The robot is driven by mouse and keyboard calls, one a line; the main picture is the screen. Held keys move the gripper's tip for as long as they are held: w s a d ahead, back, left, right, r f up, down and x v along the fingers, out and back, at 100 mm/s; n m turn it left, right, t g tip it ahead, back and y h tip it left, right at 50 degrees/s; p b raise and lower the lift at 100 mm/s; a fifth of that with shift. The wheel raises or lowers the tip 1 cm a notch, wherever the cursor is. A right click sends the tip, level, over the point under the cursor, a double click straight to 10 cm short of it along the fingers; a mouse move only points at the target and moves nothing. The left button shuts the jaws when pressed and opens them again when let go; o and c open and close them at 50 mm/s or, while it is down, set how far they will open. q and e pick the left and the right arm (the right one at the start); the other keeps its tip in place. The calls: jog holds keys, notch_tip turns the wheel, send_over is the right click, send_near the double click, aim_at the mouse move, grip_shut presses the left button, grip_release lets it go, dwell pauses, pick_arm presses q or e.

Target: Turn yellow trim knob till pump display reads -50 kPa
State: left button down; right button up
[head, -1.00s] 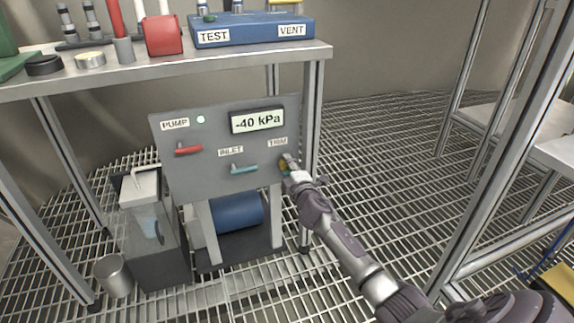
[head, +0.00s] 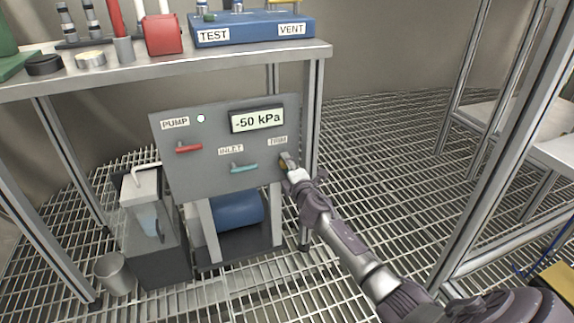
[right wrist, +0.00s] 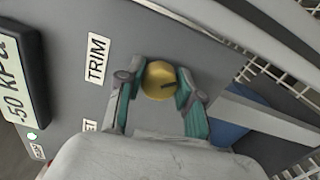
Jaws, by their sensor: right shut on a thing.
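The pump display (head: 257,120) on the grey panel (head: 215,180) reads -50 kPa. It also shows at the left edge of the right wrist view (right wrist: 20,85). The yellow trim knob (right wrist: 158,80) sits below the TRIM label (head: 278,140), with a dark mark on its face. My right gripper (head: 288,162) is at the knob, its two fingers on either side of it and shut on it. In the head view the gripper hides much of the knob. My left gripper is not in view.
The panel also carries a red PUMP lever (head: 188,148), a teal INLET lever (head: 243,168) and a small pale lamp (head: 201,118). A steel table (head: 150,72) stands over the panel, its right leg close behind my gripper. Open grating floor lies to the right.

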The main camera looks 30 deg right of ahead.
jog(key=o, duration=1.2)
jog(key=v, duration=1.2)
jog(key=shift+f, duration=0.1)
